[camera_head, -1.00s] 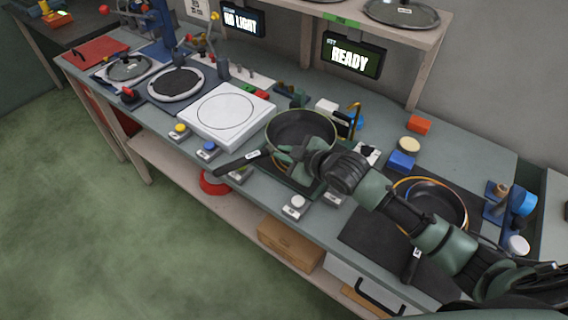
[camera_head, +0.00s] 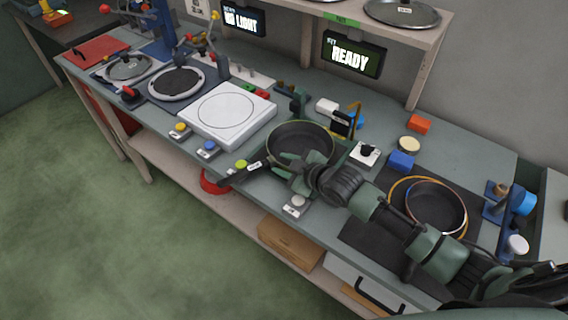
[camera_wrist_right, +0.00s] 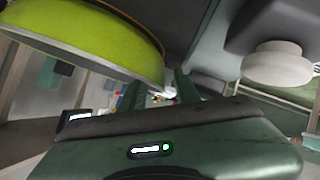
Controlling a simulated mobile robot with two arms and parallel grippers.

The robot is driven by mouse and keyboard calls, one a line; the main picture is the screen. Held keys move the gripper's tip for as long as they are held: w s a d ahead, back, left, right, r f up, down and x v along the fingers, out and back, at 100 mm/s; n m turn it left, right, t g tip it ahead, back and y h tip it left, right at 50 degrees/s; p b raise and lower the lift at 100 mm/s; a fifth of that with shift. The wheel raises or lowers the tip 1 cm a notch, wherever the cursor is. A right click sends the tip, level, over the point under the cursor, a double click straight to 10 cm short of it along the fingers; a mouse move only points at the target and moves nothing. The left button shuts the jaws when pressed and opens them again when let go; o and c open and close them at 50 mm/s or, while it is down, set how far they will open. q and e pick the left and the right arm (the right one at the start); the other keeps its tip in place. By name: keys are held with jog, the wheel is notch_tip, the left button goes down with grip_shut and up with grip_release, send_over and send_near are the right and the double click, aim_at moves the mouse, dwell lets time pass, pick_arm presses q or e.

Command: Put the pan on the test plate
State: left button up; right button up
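The dark pan (camera_head: 305,145) is at the middle of the bench in the head view, its black handle (camera_head: 245,172) pointing left and toward the front edge. Its yellow-green outer side (camera_wrist_right: 85,42) fills the upper left of the right wrist view. My right gripper (camera_head: 280,164) is at the root of the handle and appears shut on the pan; its fingertips are partly hidden. I cannot tell whether the pan touches the surface below. The white square plate with a drawn circle (camera_head: 228,114), which looks like the test plate, is bare, left of the pan. My left gripper is not in view.
Button boxes stand along the front edge, one with a white knob (camera_head: 298,202). A second pan (camera_head: 436,205) lies on a dark mat at right. A blue block (camera_head: 401,161) and a black-knobbed box (camera_head: 365,153) stand behind my arm. A screen reads READY (camera_head: 350,57).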

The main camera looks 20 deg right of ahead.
jog(key=v, duration=1.1)
jog(key=shift+b, duration=0.35)
jog(key=shift+s+d+r, duration=0.15)
jog(key=shift+s+r, duration=0.1)
jog(key=shift+s, duration=0.1)
jog(key=shift+o, duration=0.2)
dwell(1.0)
